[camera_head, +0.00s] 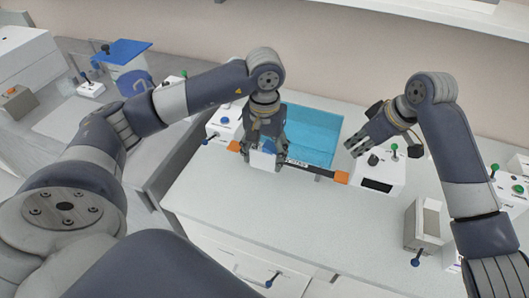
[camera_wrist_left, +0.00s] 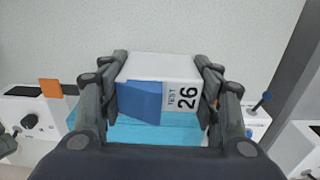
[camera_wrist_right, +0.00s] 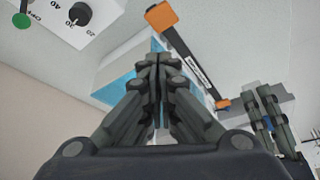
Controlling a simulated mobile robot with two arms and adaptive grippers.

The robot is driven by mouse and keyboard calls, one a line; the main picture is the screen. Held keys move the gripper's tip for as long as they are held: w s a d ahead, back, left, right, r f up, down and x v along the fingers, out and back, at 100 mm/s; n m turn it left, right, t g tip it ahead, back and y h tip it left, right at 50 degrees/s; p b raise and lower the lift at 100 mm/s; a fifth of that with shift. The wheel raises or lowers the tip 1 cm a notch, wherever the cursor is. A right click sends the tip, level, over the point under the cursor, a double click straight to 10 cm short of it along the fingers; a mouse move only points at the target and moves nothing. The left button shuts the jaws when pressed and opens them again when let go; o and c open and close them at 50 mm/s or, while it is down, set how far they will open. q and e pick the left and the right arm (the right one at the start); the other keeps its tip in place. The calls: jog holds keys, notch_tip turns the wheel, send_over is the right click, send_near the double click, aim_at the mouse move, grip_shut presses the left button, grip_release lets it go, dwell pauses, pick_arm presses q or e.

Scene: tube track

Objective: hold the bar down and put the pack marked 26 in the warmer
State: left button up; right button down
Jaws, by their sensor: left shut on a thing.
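The pack marked 26 (camera_wrist_left: 182,98) is white and blue with a "TEST 26" label. My left gripper (camera_head: 265,152) is shut on it, one finger on each side. It also shows as a pale block in the head view (camera_head: 262,161), in front of the bar. The warmer (camera_head: 322,124) is a blue, water-filled basin behind the bar. The dark bar (camera_head: 317,170) has orange ends and crosses the basin's front. The bar also shows in the right wrist view (camera_wrist_right: 186,57). My right gripper (camera_head: 355,149) is shut and empty, above and behind the bar's right end, apparently apart from it.
A white box with a dial and green knob (camera_head: 380,172) stands right of the basin. A white box with a blue knob (camera_head: 225,122) stands to its left. The front counter (camera_head: 300,212) is clear.

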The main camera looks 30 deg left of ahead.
jog(key=shift+s+a+f, duration=0.1)
jog(key=shift+f, duration=1.4)
jog(key=shift+s+a+f, duration=0.1)
jog(key=shift+f, duration=1.35)
